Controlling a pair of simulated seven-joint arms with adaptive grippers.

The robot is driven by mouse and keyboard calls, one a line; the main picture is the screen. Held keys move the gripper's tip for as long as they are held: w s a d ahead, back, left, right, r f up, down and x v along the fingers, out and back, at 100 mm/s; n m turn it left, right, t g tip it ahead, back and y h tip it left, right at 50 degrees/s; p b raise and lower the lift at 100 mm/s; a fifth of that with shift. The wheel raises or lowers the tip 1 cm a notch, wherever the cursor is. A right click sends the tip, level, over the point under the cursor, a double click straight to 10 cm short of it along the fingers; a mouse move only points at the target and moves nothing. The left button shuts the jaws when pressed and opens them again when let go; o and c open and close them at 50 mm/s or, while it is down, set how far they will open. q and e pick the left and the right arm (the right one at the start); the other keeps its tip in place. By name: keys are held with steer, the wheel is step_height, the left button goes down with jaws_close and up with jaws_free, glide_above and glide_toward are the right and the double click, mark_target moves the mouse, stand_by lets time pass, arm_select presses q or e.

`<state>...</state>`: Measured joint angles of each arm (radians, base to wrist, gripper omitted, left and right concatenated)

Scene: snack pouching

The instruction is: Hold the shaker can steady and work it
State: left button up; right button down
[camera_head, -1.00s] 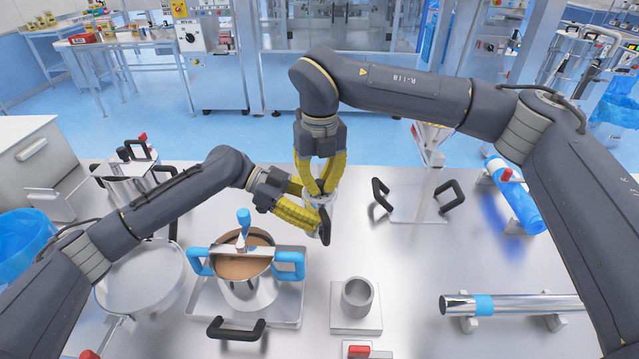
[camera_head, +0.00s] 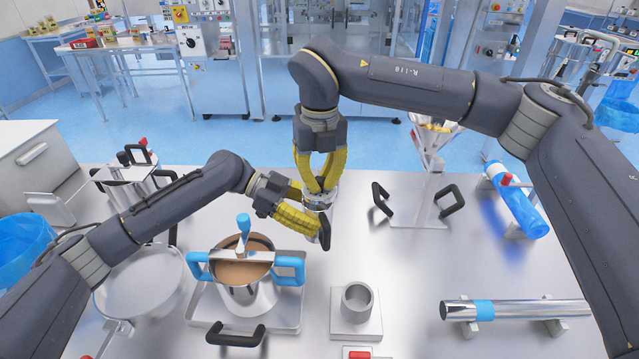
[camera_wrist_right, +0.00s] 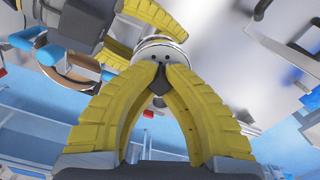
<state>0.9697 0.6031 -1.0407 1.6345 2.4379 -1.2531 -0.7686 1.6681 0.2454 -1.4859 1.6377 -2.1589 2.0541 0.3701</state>
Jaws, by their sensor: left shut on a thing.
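The shaker can (camera_head: 321,201) is small and metallic, with a dark handle (camera_head: 325,234). It is held above the table in the middle of the head view. My left gripper (camera_head: 316,217) is shut on it from the left. My right gripper (camera_head: 323,188) points down from above, its yellow fingertips close together at the can's top. In the right wrist view the can's pale round top with dark holes (camera_wrist_right: 160,50) shows just beyond the fingertips (camera_wrist_right: 160,70). A dark piece shows between them; I cannot tell whether they grip it.
A pot (camera_head: 245,295) with brown contents and blue handles stands on a tray at lower left. A metal cup (camera_head: 357,300) stands on a block at lower centre. A funnel stand (camera_head: 428,165), a blue roll (camera_head: 515,200) and a metal cylinder (camera_head: 510,308) are at right.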

mark_target(317, 179)
steer(key=shift+r, duration=0.1)
stand_by(0.3)
arm_select(q)
steer(key=shift+r, duration=0.15)
arm_select(e)
steer(key=shift+r, duration=1.9)
steer(key=shift+a, duration=0.2)
arm_select(q)
steer(key=w+a+r+n+t+y, duration=0.2)
steer(key=w+a+r+n+t, duration=0.25)
steer(key=w+a, duration=0.3)
steer(key=w+a+r+n+t+y, duration=0.25)
steer(key=w+a+n+t, duration=0.25)
steer(key=w+a, duration=0.3)
steer(key=w+a+r+n+t+y, duration=0.2)
steer(key=w+a+r+n+t, duration=0.35)
steer(key=w, duration=0.35)
steer(key=shift+m+g, duration=0.3)
steer(key=shift+m, duration=0.1)
steer(key=f, duration=2)
steer(key=shift+s+a+f, duration=0.2)
steer(key=shift+a+f, duration=0.15)
steer(key=shift+f, duration=0.05)
steer(key=shift+f, duration=0.15)
steer(key=o, duration=1.5)
steer(key=shift+o, duration=0.2)
